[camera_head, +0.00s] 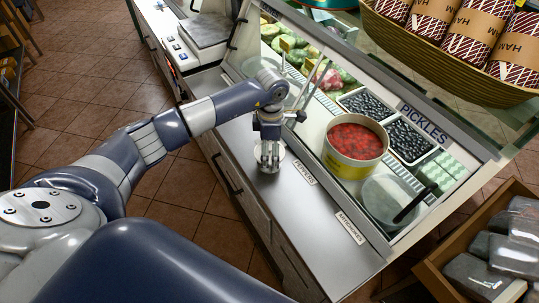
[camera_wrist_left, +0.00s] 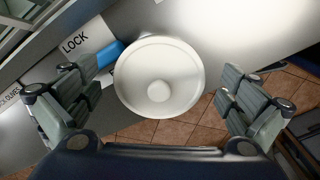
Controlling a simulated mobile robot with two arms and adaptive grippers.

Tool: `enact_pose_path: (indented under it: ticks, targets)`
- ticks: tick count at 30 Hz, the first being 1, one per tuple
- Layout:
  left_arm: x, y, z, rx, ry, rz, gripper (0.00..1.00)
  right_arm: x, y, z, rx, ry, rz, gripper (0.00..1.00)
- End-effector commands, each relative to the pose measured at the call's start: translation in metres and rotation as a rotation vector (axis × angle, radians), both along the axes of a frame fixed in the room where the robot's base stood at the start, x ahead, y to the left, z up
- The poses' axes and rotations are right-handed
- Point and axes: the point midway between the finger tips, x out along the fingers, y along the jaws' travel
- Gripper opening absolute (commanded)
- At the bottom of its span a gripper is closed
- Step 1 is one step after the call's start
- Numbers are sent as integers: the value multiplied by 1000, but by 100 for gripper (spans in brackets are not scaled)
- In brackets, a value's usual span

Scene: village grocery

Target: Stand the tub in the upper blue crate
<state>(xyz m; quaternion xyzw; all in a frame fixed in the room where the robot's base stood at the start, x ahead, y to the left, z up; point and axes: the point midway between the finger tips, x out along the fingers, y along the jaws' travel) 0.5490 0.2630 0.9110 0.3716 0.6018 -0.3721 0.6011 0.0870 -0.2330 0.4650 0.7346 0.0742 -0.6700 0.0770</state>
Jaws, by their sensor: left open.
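A round white tub (camera_wrist_left: 160,77) with a small raised disc in the middle of its top is seen from above in the left wrist view. In the head view a pale edge of it (camera_head: 277,168) shows on the steel counter ledge (camera_head: 238,137), mostly hidden by my left gripper (camera_head: 268,152). My left gripper is open; in the wrist view its fingers (camera_wrist_left: 160,100) stand apart on both sides of the tub, with gaps showing. I cannot tell how far above the tub they are. My right gripper is not in view. No blue crate is in view.
Glass (camera_head: 318,60) rises beside the ledge. A basket (camera_head: 440,45) is upper right, a wooden crate (camera_head: 435,280) lower right, a scale (camera_head: 204,30) at the back.

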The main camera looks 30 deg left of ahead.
Motion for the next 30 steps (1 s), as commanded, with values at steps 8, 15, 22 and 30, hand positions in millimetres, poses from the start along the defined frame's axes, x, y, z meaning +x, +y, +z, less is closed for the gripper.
enact_pose_path:
  ticks: [8,15,22,30]
  targets:
    - [0,0,-14,0,-1,-1,100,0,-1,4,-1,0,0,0]
    - [0,0,-13,0,-1,-1,66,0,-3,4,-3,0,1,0]
    - [0,0,-13,0,-1,0,47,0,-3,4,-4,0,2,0]
    - [0,1,-11,1,-2,-1,46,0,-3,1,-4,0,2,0]
